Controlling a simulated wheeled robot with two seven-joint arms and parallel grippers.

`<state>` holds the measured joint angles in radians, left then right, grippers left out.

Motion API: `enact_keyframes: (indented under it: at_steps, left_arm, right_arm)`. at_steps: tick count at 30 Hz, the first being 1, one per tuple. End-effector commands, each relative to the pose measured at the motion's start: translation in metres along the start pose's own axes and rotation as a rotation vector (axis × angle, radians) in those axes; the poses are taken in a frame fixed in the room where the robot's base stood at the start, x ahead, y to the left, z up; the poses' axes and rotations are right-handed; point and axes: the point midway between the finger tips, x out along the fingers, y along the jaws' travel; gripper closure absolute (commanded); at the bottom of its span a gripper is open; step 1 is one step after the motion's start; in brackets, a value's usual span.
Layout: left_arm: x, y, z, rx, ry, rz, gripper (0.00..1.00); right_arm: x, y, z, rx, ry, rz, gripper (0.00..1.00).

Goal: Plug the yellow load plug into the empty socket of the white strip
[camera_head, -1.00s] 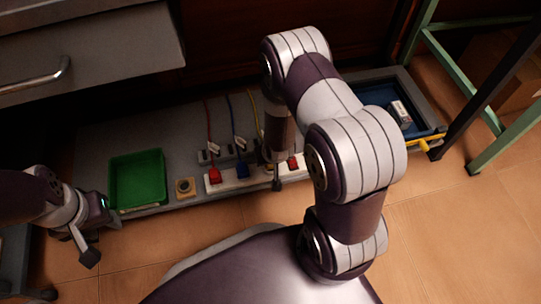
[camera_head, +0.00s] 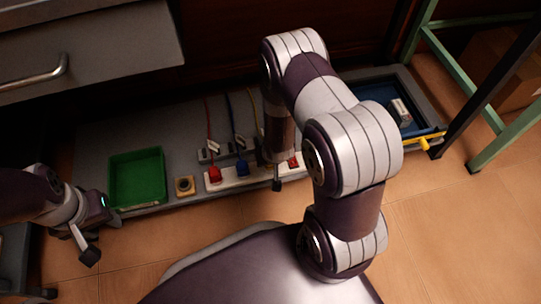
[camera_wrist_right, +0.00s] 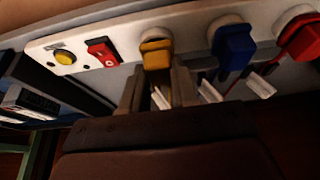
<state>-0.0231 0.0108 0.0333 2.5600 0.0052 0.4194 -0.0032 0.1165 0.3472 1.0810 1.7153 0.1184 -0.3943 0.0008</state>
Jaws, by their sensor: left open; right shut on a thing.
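The white strip (camera_head: 228,178) lies along the front of the grey bench, with a red plug (camera_head: 214,174) and a blue plug (camera_head: 242,169) in it. In the right wrist view, the yellow load plug (camera_wrist_right: 157,53) is at a round socket of the strip (camera_wrist_right: 128,50), beside the blue plug (camera_wrist_right: 236,45). My right gripper (camera_wrist_right: 158,88) is shut on the yellow plug; I cannot tell how deep the plug sits. In the head view my right arm hides this plug. My left gripper (camera_head: 100,228) is open and empty, left of the bench.
The strip also has a red switch (camera_wrist_right: 102,51) and a yellow button (camera_wrist_right: 65,57). A green tray (camera_head: 137,178) and a small box with a round fitting (camera_head: 185,186) stand on the left. A blue tray (camera_head: 378,97) lies right. A green metal frame (camera_head: 462,66) stands far right.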

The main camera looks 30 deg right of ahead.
Motion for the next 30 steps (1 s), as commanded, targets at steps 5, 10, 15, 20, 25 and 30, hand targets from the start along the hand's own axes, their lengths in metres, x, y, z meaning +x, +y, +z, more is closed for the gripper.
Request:
enact_keyframes:
  at_steps: [5,10,15,20,25,30]
  left_arm:
    - [0.0000,0.0000,0.0000,0.000,0.000,0.000,0.57]
    - [0.0000,0.0000,0.0000,0.000,0.000,0.000,0.57]
    - [0.0006,0.0000,0.0001,0.000,0.000,0.000,0.57]
    - [0.0013,0.0000,0.0002,0.000,0.000,0.000,0.57]
    - [0.0020,0.0000,0.0002,0.000,0.000,0.000,0.57]
    - [0.0017,0.0000,0.0002,0.000,0.000,0.000,0.57]
  right_arm:
    - [-0.0001,0.0000,-0.0004,0.000,0.001,0.000,1.00]
    - [0.0000,0.0000,-0.0004,0.000,0.001,0.000,1.00]
    - [0.0011,0.0000,0.0000,0.000,0.001,0.000,1.00]
    - [0.0029,-0.0001,0.0007,0.000,0.002,0.000,1.00]
    - [0.0048,-0.0001,0.0014,0.000,0.002,0.000,1.00]
    - [0.0044,-0.0001,0.0012,0.000,0.002,0.000,0.41]
